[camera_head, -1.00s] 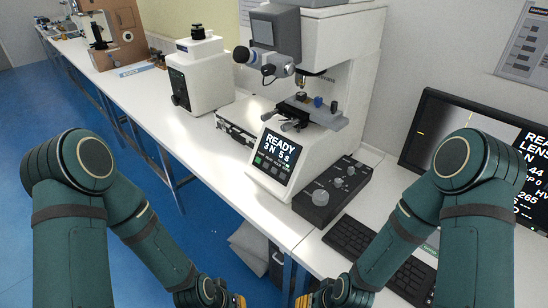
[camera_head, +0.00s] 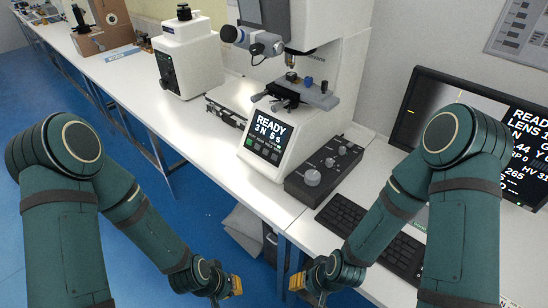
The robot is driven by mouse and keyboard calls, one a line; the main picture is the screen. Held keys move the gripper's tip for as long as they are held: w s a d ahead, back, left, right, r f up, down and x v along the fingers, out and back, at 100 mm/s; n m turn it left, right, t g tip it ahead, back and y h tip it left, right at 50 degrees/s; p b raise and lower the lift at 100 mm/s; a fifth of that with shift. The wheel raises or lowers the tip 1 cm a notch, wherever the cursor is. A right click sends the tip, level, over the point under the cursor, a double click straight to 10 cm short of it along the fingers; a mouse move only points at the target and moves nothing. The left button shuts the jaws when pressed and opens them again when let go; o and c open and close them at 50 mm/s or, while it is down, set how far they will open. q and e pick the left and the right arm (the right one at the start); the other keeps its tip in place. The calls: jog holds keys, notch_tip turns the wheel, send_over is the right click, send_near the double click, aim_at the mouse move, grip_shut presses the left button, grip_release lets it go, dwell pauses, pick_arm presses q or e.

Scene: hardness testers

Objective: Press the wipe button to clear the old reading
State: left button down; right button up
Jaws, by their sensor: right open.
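The hardness tester (camera_head: 325,75) stands on the white bench, white with a stage and lens turret. Its tilted front panel (camera_head: 266,135) reads READY, 3 N 5 s, with a row of small buttons below the text, one green. I cannot read which button is the wipe button. The monitor (camera_head: 485,125) at the right also shows READY and several readings. My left gripper (camera_head: 236,286) and my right gripper (camera_head: 297,281) hang low in front of the bench, well short of the panel. The right is open and empty. The left is small and its jaw opening is unclear.
A black control box with knobs (camera_head: 322,170) sits right of the panel. A black keyboard (camera_head: 365,236) lies in front of the monitor, partly behind my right arm. A second white instrument (camera_head: 190,55) stands further left.

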grip_shut()
dwell(1.2)
